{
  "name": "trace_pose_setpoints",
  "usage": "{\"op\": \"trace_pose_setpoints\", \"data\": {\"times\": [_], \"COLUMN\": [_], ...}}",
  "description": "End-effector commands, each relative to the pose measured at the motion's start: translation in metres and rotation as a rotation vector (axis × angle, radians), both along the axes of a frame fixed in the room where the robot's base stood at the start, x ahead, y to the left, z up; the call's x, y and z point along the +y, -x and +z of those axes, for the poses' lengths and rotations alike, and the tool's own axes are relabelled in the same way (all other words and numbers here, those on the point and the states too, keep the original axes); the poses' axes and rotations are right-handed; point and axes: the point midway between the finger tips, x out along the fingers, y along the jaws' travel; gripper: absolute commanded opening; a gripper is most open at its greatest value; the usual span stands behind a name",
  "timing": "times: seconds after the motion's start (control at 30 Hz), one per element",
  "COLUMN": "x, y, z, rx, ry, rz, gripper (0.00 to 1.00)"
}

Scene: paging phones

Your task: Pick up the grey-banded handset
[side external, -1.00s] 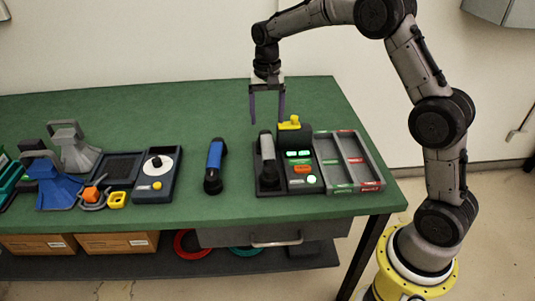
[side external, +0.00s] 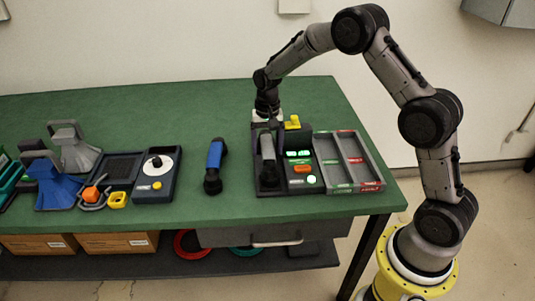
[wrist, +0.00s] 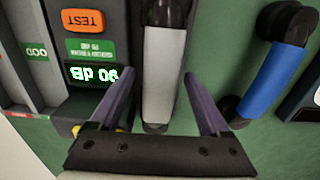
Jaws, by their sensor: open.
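The grey-banded handset (wrist: 162,75) lies in a dark cradle on the left side of the paging console; it also shows in the side view (side external: 268,148). Its middle is light grey and its ends are dark. My gripper (wrist: 157,78) is open, with one purple finger on each side of the handset's grey band in the wrist view. I cannot tell whether the fingers touch it. In the side view the fingers are mostly hidden behind the handset and console.
A blue-banded handset (side external: 214,166) lies on the green table (side external: 230,210) to the left. The console has lit displays, an orange TEST button (wrist: 84,20) and a yellow knob (side external: 292,122). A divided tray (side external: 350,160) adjoins it on the right. Blue and grey horns stand farther left.

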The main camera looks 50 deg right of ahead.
Motion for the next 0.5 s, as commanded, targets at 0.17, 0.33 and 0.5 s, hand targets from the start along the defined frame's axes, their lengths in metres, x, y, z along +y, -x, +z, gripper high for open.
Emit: {"op": "trace_pose_setpoints", "data": {"times": [0.17, 0.33, 0.5], "x": [0.0, -0.0001, -0.0001], "y": [0.0, -0.0001, -0.0001], "z": [0.0001, 0.0004, 0.0005], "rx": [0.0, 0.0, 0.0], "ry": [0.0, 0.0, 0.0], "rz": [0.0, 0.0, 0.0], "gripper": [0.76, 0.46, 0.15]}}
